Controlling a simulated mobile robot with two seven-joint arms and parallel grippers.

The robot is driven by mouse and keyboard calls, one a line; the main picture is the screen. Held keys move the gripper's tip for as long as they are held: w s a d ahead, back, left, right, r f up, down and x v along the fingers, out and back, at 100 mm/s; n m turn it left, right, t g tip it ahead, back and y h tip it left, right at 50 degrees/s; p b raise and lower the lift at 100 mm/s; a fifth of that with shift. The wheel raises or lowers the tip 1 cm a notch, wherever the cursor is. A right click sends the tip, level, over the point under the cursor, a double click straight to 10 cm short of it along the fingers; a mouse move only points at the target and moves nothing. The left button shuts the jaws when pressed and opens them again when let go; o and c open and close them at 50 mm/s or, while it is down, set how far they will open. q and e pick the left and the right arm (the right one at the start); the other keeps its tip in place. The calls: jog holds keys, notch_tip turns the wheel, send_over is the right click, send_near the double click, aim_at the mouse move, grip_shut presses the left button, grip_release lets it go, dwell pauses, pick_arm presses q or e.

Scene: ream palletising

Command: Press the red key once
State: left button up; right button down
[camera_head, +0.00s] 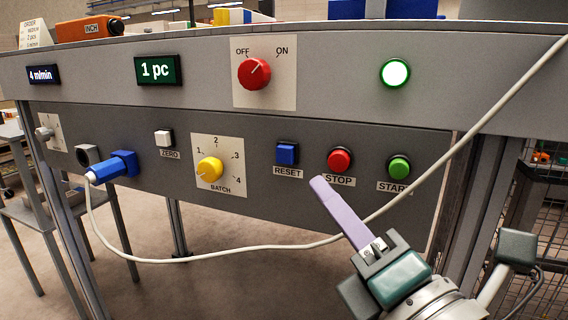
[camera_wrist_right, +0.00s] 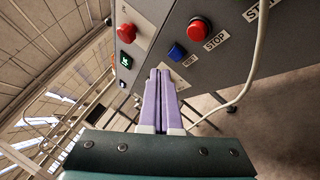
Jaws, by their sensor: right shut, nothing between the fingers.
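The red key (camera_head: 339,159) is a round push button on the grey front panel, labelled STOP, between the blue RESET key (camera_head: 286,153) and the green START key (camera_head: 399,167). In the right wrist view the red key (camera_wrist_right: 200,29) is up and to the right of my fingers. My right gripper (camera_head: 318,181) is shut and empty, its lilac fingertips just below and left of the red key in the head view. In the right wrist view its two fingers (camera_wrist_right: 158,74) lie side by side. I cannot tell whether they touch the panel. My left gripper is not in view.
A red OFF/ON knob (camera_head: 254,73) and a lit green lamp (camera_head: 395,73) are above. A yellow BATCH knob (camera_head: 210,169), white ZERO key (camera_head: 163,138) and blue plug (camera_head: 124,164) are left. The plug's pale cable (camera_head: 250,248) loops below the keys and rises at right, passing near my gripper.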

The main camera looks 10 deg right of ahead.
aim_at(339, 161)
jog(key=shift+w+d+b, duration=0.25)
jog(key=shift+w+d, duration=0.35)
jog(key=shift+w, duration=0.25)
jog(key=shift+w+d+b, duration=0.25)
jog(key=shift+w+d, duration=0.3)
jog(key=shift+w, duration=0.35)
jog(key=shift+w+d+b, duration=0.25)
jog(key=shift+w+d, duration=0.35)
jog(key=shift+w, duration=0.25)
jog(key=shift+w+d, duration=0.25)
jog(key=shift+w, duration=0.1)
dwell(0.5)
